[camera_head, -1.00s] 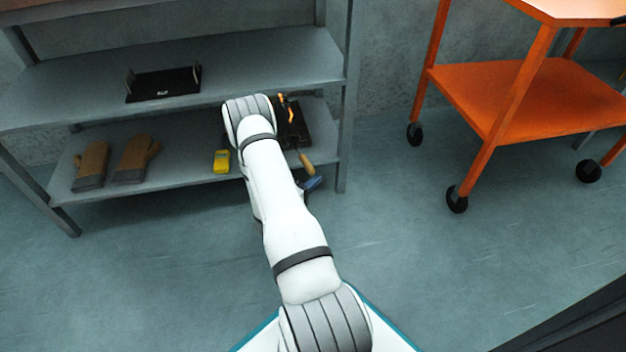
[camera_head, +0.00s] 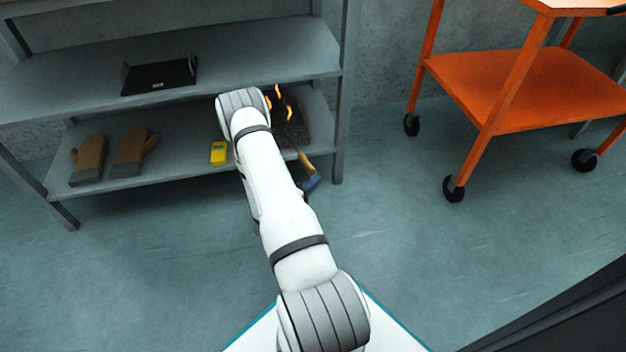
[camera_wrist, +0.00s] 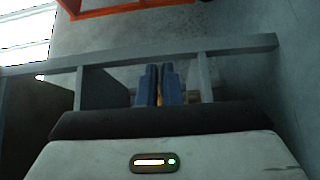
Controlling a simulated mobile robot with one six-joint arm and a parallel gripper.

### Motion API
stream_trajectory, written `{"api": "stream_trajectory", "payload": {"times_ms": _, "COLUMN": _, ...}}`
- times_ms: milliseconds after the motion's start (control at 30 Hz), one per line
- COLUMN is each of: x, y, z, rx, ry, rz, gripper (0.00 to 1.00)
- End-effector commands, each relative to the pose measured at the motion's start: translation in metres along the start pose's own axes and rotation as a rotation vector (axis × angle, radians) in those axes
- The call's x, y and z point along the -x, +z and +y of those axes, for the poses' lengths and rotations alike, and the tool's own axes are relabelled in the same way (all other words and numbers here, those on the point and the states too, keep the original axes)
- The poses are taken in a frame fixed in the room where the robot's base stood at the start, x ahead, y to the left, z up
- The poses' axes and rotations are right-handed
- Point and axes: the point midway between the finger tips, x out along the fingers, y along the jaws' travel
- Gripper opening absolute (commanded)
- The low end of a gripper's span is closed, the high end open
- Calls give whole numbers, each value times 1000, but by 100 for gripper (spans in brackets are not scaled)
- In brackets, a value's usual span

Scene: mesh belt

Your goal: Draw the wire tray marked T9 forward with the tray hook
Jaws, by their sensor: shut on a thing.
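My gripper (camera_head: 311,183) shows only partly in the head view, as blue fingers beyond my arm at the lower shelf's front edge. Its blue fingers (camera_wrist: 158,87) look nearly closed in the wrist view, with a thin yellowish strip between them. They are at a wooden handle (camera_head: 306,161), which seems to be that of the tray hook; the hook's working end cannot be made out. No wire tray marked T9 can be identified in either view.
A black holder (camera_head: 158,77) with an unreadable label is on the upper shelf (camera_head: 60,88). Gloves (camera_head: 88,158) and a yellow device (camera_head: 219,152) lie on the lower shelf (camera_head: 185,161). A dark board (camera_head: 292,133) with orange pieces is partly behind my arm. An orange cart (camera_head: 500,90) stands right.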

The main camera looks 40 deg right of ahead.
Motion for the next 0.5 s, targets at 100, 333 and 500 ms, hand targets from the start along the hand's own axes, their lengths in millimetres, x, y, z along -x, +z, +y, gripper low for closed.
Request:
{"api": "stream_trajectory", "payload": {"times_ms": 100, "x": 2, "y": 3, "z": 0, "rx": 1, "ry": 1, "rz": 0, "gripper": 0}}
{"api": "stream_trajectory", "payload": {"times_ms": 333, "x": -2, "y": -3, "z": -1, "rx": -2, "ry": 1, "rz": -1, "gripper": 0}}
{"api": "stream_trajectory", "payload": {"times_ms": 500, "x": -8, "y": -10, "z": -1, "rx": -2, "ry": 2, "rz": -1, "gripper": 0}}
